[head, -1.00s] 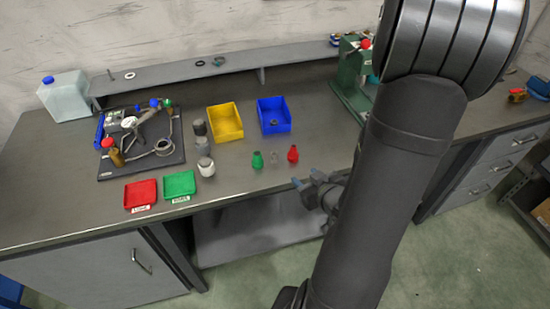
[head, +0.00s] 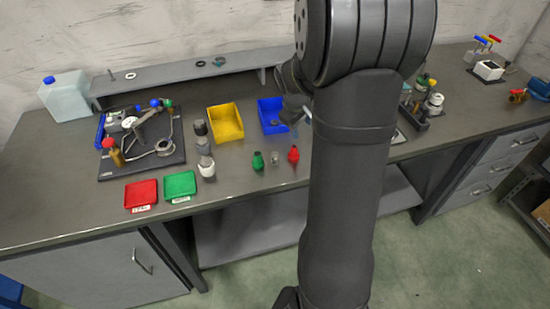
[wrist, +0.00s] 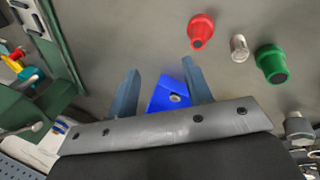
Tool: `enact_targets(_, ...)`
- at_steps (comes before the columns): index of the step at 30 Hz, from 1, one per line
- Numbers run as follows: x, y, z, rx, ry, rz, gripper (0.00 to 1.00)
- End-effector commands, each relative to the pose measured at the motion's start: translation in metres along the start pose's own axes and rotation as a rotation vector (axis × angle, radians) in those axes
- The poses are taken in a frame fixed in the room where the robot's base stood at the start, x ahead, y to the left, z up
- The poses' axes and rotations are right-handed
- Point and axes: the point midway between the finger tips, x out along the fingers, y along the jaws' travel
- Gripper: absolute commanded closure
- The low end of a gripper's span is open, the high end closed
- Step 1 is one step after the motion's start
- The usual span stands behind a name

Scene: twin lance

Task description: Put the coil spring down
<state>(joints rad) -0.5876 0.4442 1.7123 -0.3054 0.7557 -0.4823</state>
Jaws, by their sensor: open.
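My gripper (head: 296,122) hangs by the right side of the blue bin (head: 268,106) in the head view and partly covers it. In the wrist view my gripper (wrist: 162,82) has its two fingers apart with nothing held between them. The blue bin (wrist: 160,101) shows beyond and between the fingers, with a small round grey piece (wrist: 175,98) in it. A small silvery cylinder (wrist: 239,48) stands on the bench between a red and a green piece; it also shows in the head view (head: 275,158). I cannot tell which of these is the coil spring.
The red piece (wrist: 201,31) and green piece (wrist: 271,62) stand at the bench front. A yellow bin (head: 226,122) is left of the blue bin. Red (head: 141,194) and green (head: 180,185) trays lie front left. A green press frame (wrist: 50,60) is near the gripper.

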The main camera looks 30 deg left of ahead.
Motion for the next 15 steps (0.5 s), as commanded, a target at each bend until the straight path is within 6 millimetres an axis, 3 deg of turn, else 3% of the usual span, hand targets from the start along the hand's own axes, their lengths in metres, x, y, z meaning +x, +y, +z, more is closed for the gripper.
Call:
enact_targets(3,-0.032,-0.017,-0.025,-0.064,-0.063,-0.087,0.54)
enact_targets(9,-0.082,-0.048,-0.050,-0.168,-0.142,-0.235,0.54)
enact_targets(15,-0.105,-0.063,-0.057,-0.220,-0.175,-0.306,0.54)
